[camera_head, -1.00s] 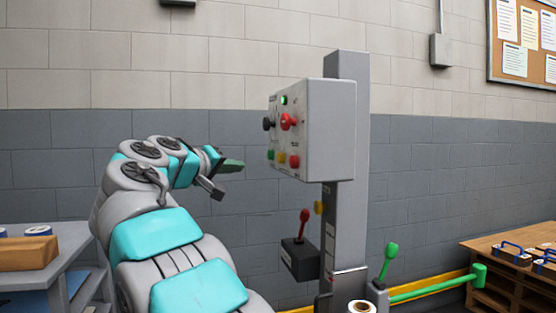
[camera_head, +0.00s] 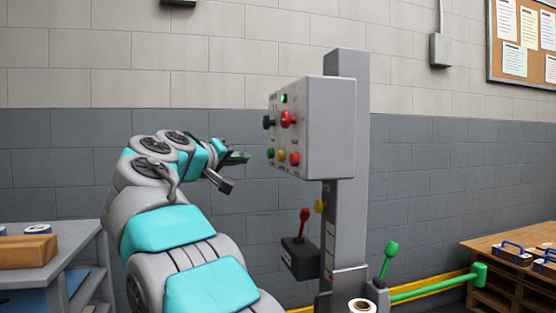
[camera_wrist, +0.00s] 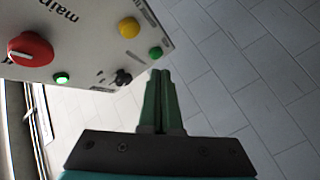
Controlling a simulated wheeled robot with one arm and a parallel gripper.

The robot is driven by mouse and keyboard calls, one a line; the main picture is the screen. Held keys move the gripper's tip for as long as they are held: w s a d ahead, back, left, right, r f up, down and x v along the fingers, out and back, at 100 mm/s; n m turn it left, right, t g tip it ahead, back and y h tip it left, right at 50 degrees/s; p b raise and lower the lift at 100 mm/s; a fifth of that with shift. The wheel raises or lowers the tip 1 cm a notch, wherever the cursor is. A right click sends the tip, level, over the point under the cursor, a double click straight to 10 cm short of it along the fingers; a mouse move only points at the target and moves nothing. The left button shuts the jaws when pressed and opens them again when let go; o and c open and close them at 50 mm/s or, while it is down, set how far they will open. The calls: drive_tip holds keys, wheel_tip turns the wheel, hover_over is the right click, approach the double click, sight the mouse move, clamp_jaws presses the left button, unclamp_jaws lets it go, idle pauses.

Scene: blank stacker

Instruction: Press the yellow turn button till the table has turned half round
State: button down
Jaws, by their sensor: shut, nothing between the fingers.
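The control box (camera_head: 330,130) on a grey post carries a yellow button (camera_head: 281,156) in its lower row, between a green button (camera_head: 270,153) and a red button (camera_head: 294,159). The yellow button also shows in the wrist view (camera_wrist: 128,27), beside the green one (camera_wrist: 155,53). I cannot read their labels. My gripper (camera_head: 246,157) is shut and empty, left of the box at about the height of the lower row. A small gap parts it from the box. In the wrist view its fingertips (camera_wrist: 160,73) lie together below the green button, beside the black knob (camera_wrist: 123,77).
A red mushroom knob (camera_head: 288,119) and a green lamp (camera_head: 284,98) are above the lower row. Lower on the post are another yellow knob (camera_head: 319,206) and a red lever (camera_head: 303,222). A green lever (camera_head: 388,260) stands at right.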

sight(281, 156)
drive_tip(key=shift+w+d+b, duration=0.15)
drive_tip(key=shift+w+d, duration=0.1)
drive_tip(key=shift+d, duration=0.65)
drive_tip(key=shift+w+d+b, duration=0.15)
drive_tip(key=shift+w+d, duration=0.1)
drive_tip(key=shift+d, duration=0.6)
drive_tip(key=shift+w+d+b, duration=0.15)
drive_tip(key=shift+w+d, duration=0.1)
drive_tip(key=shift+d, duration=0.65)
drive_tip(key=shift+d, duration=0.15)
drive_tip(key=shift+w+d, duration=0.15)
drive_tip(key=shift+d, duration=0.15)
